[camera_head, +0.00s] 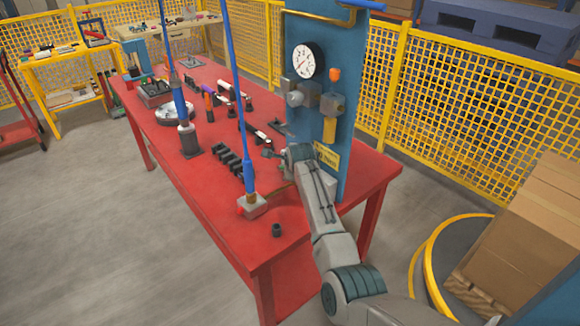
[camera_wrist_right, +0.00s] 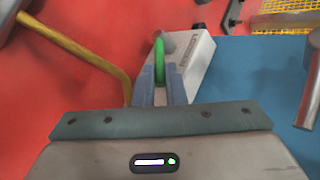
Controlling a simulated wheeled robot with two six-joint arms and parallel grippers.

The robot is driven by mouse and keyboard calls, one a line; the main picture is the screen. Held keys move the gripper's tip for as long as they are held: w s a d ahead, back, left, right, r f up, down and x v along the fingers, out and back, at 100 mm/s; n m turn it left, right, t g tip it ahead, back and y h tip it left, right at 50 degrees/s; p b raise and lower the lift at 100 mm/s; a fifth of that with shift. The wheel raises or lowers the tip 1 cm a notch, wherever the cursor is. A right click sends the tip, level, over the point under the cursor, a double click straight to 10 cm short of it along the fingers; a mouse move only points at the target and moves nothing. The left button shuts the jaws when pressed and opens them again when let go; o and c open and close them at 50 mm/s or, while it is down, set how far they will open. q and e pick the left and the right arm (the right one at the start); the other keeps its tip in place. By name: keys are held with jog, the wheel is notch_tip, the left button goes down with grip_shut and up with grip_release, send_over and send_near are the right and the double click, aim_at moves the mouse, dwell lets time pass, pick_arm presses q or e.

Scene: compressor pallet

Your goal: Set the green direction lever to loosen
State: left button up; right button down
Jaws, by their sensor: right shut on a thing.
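The green direction lever (camera_wrist_right: 160,58) stands upright between the fingers of my right gripper (camera_wrist_right: 161,82) in the right wrist view. The fingers are shut on it. The lever is beside a pale grey box (camera_wrist_right: 196,58) with a small label, too small to read. In the head view my right gripper (camera_head: 276,158) reaches over the red table near the foot of the blue panel (camera_head: 352,100). The lever cannot be made out there, and its setting cannot be told. My left gripper is not in view.
The blue panel carries a gauge (camera_head: 307,61) and grey and yellow fittings. A tool with a blue hose (camera_head: 248,200) stands left of my right arm. A black socket (camera_head: 276,230) is near the front edge of the red table (camera_head: 215,225). A yellow hose (camera_wrist_right: 85,48) runs left of the fingers.

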jog(key=c, duration=1.5)
grip_release()
jog(key=b+v, duration=0.1)
jog(key=v, duration=0.9)
jog(key=shift+s+r, duration=0.25)
jog(key=shift+s, duration=0.05)
jog(key=shift+c, duration=0.2)
